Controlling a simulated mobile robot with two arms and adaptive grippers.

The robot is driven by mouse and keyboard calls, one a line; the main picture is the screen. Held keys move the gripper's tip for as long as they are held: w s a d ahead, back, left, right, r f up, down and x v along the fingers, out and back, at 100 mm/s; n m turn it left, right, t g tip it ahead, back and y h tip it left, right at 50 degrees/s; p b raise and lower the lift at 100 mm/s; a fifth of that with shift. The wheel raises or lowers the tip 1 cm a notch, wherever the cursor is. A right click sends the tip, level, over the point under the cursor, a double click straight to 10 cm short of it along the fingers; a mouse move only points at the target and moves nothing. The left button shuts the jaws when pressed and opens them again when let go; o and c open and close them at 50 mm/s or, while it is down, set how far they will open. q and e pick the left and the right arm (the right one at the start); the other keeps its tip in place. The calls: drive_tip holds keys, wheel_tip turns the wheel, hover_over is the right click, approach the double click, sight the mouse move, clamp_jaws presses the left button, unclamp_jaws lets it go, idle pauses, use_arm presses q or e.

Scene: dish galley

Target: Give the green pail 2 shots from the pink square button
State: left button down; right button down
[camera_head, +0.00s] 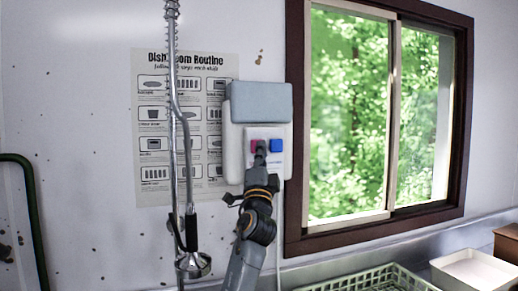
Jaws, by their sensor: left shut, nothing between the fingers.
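A wall dispenser (236,130) with a blue-grey top hangs between the poster and the window. On its front are a pink square button (254,144) and a blue square button (277,146) to its right. My left gripper (260,152) is shut and empty, its tip in front of the pink button and partly covering it. I cannot tell whether the tip touches the button. No green pail can be made out in this view. My right gripper is not in view.
A spray hose with a nozzle (193,262) hangs left of my arm. A green curved tube (34,215) stands at the far left. A pale green crate (368,279) and a white tray (473,268) sit at lower right, below the window (350,120).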

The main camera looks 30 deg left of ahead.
use_arm(q)
drive_tip(key=shift+w+a+b, duration=0.3)
drive_tip(key=shift+a+b, duration=0.1)
idle(0.5)
drive_tip(key=shift+s+d, duration=0.1)
drive_tip(key=shift+d, duration=0.05)
drive_tip(key=shift+s+d+f+p, duration=0.1)
drive_tip(key=shift+s+d+p, duration=0.5)
drive_tip(key=shift+s, duration=0.1)
drive_tip(key=shift+d, duration=0.2)
drive_tip(key=s+d, duration=0.1)
drive_tip(key=s+d+p, duration=0.1)
drive_tip(key=s+d, duration=0.1)
drive_tip(key=shift+s+d, duration=0.1)
drive_tip(key=shift+d, duration=0.15)
idle(1.0)
